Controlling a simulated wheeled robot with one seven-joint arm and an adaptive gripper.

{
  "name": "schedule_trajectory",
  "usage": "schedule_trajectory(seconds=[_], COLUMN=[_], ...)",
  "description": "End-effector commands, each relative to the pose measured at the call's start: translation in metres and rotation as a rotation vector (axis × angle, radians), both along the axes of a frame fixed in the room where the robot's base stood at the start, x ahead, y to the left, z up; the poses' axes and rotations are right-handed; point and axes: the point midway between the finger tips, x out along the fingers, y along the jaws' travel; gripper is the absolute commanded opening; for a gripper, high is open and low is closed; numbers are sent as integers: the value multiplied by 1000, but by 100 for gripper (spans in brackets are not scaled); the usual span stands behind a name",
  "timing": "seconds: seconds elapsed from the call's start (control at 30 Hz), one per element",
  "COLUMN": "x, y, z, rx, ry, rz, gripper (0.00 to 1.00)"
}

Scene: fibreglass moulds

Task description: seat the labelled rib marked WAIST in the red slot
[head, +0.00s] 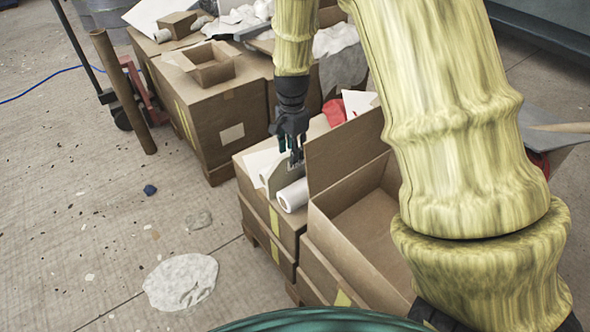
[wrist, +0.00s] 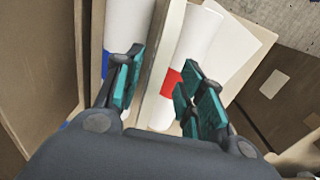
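A grey-beige flat rib (head: 284,177) stands between two white rolls on a cardboard box in the head view. Dark marking shows near its top edge, too small to read. In the wrist view the rib (wrist: 165,50) appears edge-on as a pale upright strip. My gripper (head: 291,150) points down at the rib's top. In the wrist view my gripper (wrist: 160,88) has its teal fingers apart on either side of the strip, with a gap visible on the right. A red patch (wrist: 171,83) lies right of the strip and a blue patch (wrist: 106,62) left of it.
The front white roll (head: 293,196) lies close beside the rib. An open cardboard box (head: 345,235) stands directly to the right, its raised flap near my gripper. Another carton (head: 215,120) stands behind left. Floor to the left is mostly clear, with a white patch (head: 181,282).

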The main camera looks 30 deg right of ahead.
Motion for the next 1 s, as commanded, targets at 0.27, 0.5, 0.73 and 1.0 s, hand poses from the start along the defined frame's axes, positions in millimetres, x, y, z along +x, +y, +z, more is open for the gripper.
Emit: schedule_trajectory(seconds=[0.27, 0.5, 0.73, 1.0], x=[-1, -3, -2, -3], y=[-1, -4, -4, -4], z=[-18, -50, -58, -58], rx=[1, 1, 0, 0], ry=[1, 1, -2, -1], rz=[-1, 0, -1, -1], gripper=[39, 39, 39, 10])
